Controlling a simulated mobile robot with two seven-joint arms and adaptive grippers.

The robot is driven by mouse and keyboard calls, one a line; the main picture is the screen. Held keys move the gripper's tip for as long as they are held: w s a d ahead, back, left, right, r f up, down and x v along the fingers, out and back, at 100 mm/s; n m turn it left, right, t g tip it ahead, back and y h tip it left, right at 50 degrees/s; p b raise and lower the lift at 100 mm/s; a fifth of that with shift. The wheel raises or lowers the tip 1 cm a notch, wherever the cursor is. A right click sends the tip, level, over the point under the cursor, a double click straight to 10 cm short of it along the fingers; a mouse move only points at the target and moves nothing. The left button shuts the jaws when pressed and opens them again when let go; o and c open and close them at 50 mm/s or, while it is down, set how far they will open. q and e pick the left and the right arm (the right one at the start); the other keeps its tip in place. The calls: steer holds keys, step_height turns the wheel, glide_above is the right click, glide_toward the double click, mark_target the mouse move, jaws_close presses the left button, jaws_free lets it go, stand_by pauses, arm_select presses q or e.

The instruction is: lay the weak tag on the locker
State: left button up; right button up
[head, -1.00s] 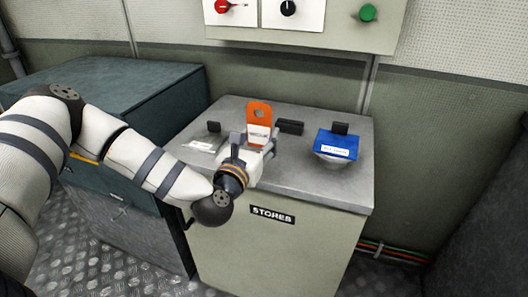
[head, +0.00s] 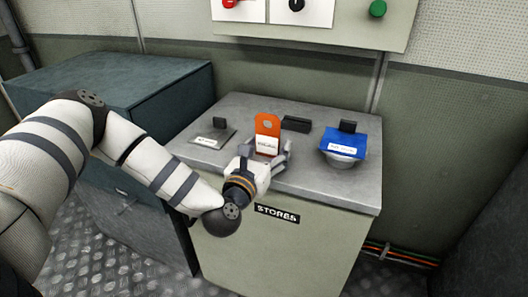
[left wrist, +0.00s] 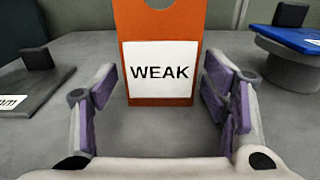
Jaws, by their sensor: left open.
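The weak tag (head: 267,131) is an orange plate with a round hole near its top and a white label reading WEAK. It stands upright on the grey top of the locker (head: 318,178), which bears a STORES label. In the left wrist view the tag (left wrist: 160,109) fills the middle, just beyond the fingers. My left gripper (head: 267,156) is open in front of the tag, one finger on either side. A gap shows between the fingers and the tag. My right gripper is not in view.
A grey plate with a label (head: 213,138) lies left of the tag. A blue labelled piece (head: 345,143) on a round base stands to the right. A black block (head: 296,124) sits behind. A dark green cabinet (head: 120,90) adjoins at left. The locker's front right top is clear.

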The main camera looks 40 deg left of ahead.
arm_select(q)
steer(key=v, duration=1.2)
steer(key=s+d+f+m+g+h, duration=0.45)
steer(key=s+d+f+m, duration=0.3)
steer(key=f+m, duration=0.2)
steer(key=s+d+f+m+g+h, duration=0.4)
steer(key=s+d+f+m+g, duration=0.15)
steer(key=d+f+m, duration=0.35)
steer(key=s+a+f+m+g+y, duration=0.1)
steer(key=s+a+f+m+g, duration=0.2)
steer(key=s+m, duration=0.5)
steer(key=s+a+f+m+g+y, duration=0.1)
steer(key=s+f+m+g, duration=0.3)
steer(key=s, duration=0.5)
steer(key=s+a+r+m+g+y, duration=0.1)
steer(key=s+a+m+g+y, duration=0.1)
steer(key=s+a+m+g, duration=0.35)
steer(key=r+m+t+p, duration=0.1)
steer(key=w+r+m+t+p, duration=0.1)
steer(key=r+t, duration=0.1)
steer(key=shift+w+a+r, duration=0.1)
steer(key=shift+a+r, duration=0.05)
steer(key=shift+r, duration=0.05)
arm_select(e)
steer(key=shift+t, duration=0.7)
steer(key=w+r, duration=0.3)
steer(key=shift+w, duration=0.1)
